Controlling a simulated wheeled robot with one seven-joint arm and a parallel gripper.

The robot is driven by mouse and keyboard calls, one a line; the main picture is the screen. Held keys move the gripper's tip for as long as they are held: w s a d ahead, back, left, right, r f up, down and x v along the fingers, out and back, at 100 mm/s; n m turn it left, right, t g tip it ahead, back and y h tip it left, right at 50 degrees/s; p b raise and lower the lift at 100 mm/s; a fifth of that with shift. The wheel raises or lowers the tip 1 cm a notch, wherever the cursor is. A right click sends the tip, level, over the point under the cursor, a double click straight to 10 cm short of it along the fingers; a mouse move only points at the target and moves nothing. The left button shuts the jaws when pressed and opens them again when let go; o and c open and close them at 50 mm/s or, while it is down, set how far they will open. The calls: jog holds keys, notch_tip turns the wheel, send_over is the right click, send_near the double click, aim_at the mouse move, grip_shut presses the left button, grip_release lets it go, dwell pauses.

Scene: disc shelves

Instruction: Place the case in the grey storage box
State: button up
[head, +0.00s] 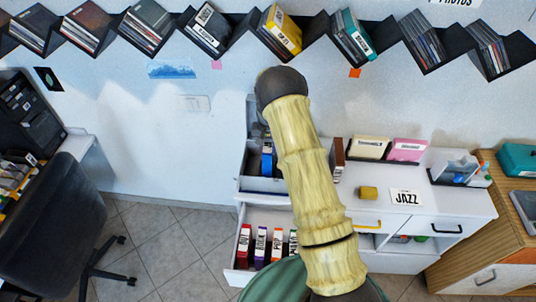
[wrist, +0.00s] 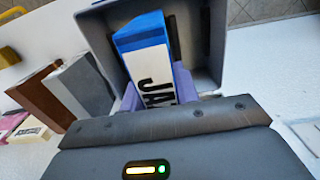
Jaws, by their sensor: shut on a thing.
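The case (wrist: 150,60) is blue with a white label reading "JA", the rest hidden. My gripper (wrist: 158,92) has its purple fingers shut on the case's near end. The case overlaps the opening of the grey storage box (wrist: 212,62), between its walls in the wrist view. I cannot tell whether it touches the box floor. In the head view the box (head: 262,185) stands on the white cabinet, with the blue case (head: 267,160) showing at it. My arm hides the gripper's fingers and part of the box there.
Brown and grey cases (wrist: 45,92) stand beside the box. A cream case (head: 370,147), a pink case (head: 408,149) and a JAZZ sign (head: 405,197) are further right on the cabinet. An open drawer (head: 243,272) below holds several cases. Zigzag wall shelves (head: 230,42) run above.

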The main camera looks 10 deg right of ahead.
notch_tip(320, 180, down, 4)
jog(key=shift+r+p, duration=0.1)
jog(key=shift+p, duration=0.85)
jog(key=shift+f, duration=0.25)
jog(key=shift+f, duration=0.1)
jog(key=o, duration=1.1)
